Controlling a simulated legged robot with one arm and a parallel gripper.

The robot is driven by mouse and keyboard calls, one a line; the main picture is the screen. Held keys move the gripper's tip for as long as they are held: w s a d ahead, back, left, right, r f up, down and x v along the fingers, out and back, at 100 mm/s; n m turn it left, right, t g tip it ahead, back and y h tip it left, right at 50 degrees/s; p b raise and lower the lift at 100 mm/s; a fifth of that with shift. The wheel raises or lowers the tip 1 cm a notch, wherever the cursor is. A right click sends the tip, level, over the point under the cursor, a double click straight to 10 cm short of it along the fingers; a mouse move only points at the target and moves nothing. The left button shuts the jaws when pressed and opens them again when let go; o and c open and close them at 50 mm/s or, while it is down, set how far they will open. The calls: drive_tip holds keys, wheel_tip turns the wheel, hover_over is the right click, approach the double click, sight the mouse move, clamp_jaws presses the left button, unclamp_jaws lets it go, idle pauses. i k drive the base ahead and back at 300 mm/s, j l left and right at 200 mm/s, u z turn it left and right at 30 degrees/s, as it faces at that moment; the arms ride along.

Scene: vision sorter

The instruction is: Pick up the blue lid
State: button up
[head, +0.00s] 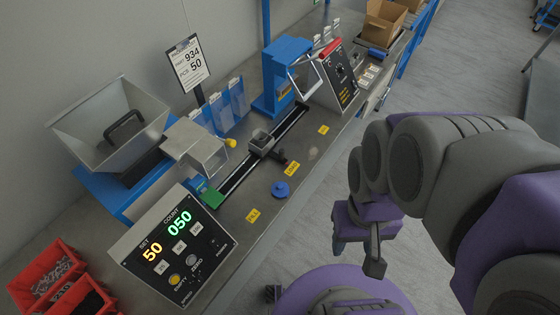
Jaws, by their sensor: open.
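The blue lid (281,189) is a small round disc with a raised knob on top. It lies on the grey metal workbench in the head view, near the bench's front edge, between yellow labels. My gripper (374,255) hangs at the end of my purple and grey arm, to the right of the lid and beyond the bench edge, over the floor. It is apart from the lid and its jaws are open, with nothing seen between them.
A counter panel (173,247) stands left of the lid. A slide rail with a small metal carriage (262,141) runs behind it. A blue press (287,77), a control box (335,77) and a hopper (109,122) stand farther back. Red bins (45,275) are at lower left.

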sight(279, 189)
drive_tip(key=j+z, duration=0.35)
drive_tip(key=k+j+z, duration=0.15)
drive_tip(key=z, duration=0.15)
drive_tip(key=k+j+z, duration=0.1)
drive_tip(key=z, duration=0.25)
drive_tip(key=j, duration=0.1)
